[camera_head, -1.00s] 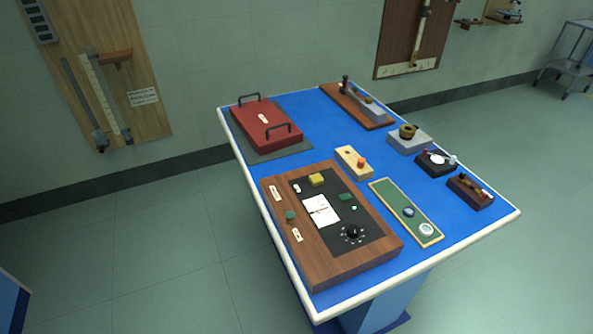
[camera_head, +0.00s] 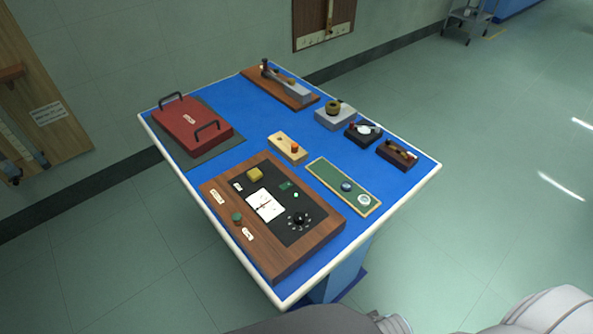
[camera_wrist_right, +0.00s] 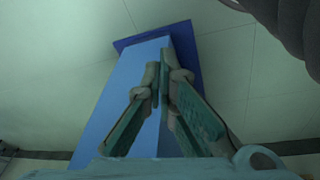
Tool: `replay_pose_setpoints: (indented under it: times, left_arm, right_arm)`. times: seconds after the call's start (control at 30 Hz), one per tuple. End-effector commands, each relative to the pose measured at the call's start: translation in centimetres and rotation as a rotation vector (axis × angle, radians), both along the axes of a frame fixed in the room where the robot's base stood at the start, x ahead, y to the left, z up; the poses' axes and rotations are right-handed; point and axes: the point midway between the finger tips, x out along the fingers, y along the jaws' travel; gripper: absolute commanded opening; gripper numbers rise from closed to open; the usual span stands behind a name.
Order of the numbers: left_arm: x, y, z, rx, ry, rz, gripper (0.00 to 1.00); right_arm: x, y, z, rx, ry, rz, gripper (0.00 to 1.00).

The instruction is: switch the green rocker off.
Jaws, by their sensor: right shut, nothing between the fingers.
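The wooden instrument box (camera_head: 288,262) with a black panel lies on the near part of the blue bench. A small dark green rocker (camera_head: 286,185) sits on its panel, with a lit green lamp (camera_head: 296,195) just beside it. The rocker's tilt is too small to tell. My right gripper (camera_wrist_right: 160,75) shows in the right wrist view, shut and empty, with the blue bench pedestal beyond it. It is not visible in the head view, and the rocker is not in the wrist view. My left gripper is not in view.
A round green button (camera_head: 237,217) is on the wood. A green tray (camera_head: 327,177) lies right of the box; a red handled case (camera_head: 190,130) lies behind. Floor around is clear.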

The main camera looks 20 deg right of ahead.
Motion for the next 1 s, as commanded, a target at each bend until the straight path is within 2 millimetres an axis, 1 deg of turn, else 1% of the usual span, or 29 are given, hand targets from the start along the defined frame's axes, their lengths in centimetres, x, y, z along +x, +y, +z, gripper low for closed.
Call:
replay_pose_setpoints:
  times: [0.03, 0.07, 0.1, 0.17, 0.2, 0.27, 0.3, 0.33, 0.37, 0.4, 0.47, 0.5, 0.57, 0.6, 0.67, 0.7, 0.8, 0.9, 1.0]
  left_arm:
    - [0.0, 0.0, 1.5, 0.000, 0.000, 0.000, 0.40]
    - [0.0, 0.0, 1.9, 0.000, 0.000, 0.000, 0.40]
    - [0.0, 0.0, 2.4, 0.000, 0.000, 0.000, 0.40]
    - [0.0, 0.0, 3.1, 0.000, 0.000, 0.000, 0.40]
    - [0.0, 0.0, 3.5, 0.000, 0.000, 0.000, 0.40]
    - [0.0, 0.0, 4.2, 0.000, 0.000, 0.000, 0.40]
    - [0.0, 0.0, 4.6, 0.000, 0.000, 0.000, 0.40]
    - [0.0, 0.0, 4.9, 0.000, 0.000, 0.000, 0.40]
    - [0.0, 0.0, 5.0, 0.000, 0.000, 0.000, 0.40]
    - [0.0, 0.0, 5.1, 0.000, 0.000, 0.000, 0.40]
    - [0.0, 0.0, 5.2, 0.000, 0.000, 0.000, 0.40]
    - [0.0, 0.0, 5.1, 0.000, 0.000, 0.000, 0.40]
    - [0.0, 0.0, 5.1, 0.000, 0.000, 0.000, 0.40]
    - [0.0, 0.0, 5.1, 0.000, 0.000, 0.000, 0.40]
    - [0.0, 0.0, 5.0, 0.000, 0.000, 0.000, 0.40]
    - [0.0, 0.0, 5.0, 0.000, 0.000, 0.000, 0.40]
    - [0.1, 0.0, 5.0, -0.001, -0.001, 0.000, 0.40]
    - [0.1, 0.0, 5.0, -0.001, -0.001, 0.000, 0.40]
    - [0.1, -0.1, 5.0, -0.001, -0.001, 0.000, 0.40]
  right_arm:
    - [0.9, 0.2, 4.0, -0.001, -0.019, 0.004, 0.00]
    - [1.4, 0.4, 5.8, -0.001, -0.028, 0.007, 0.00]
    - [1.8, 0.6, 8.2, -0.001, -0.037, 0.010, 0.00]
    - [2.4, 0.9, 11.7, 0.001, -0.054, 0.015, 0.00]
    - [2.8, 1.1, 13.9, 0.004, -0.066, 0.020, 0.00]
    - [3.6, 1.5, 17.1, 0.014, -0.091, 0.032, 0.00]
    - [4.5, 1.8, 19.2, 0.025, -0.111, 0.045, 0.00]
    - [5.4, 2.2, 20.5, 0.038, -0.131, 0.058, 0.00]
    - [6.7, 2.5, 21.5, 0.052, -0.151, 0.076, 0.00]
    - [8.6, 3.0, 22.5, 0.076, -0.181, 0.103, 0.00]
    - [11.8, 3.7, 23.6, 0.111, -0.223, 0.141, 0.00]
    - [14.1, 4.0, 24.2, 0.135, -0.252, 0.165, 0.00]
    - [17.5, 4.5, 25.2, 0.172, -0.294, 0.198, 0.00]
    - [19.7, 4.8, 26.0, 0.197, -0.324, 0.219, 0.00]
    - [22.9, 5.1, 27.5, 0.233, -0.368, 0.245, 0.00]
    - [24.9, 5.3, 28.6, 0.254, -0.397, 0.259, 0.00]
    - [29.1, 5.5, 31.4, 0.304, -0.462, 0.289, 0.00]
    - [31.4, 5.6, 33.4, 0.335, -0.501, 0.305, 0.00]
    - [32.0, 5.7, 34.0, 0.345, -0.513, 0.310, 0.00]
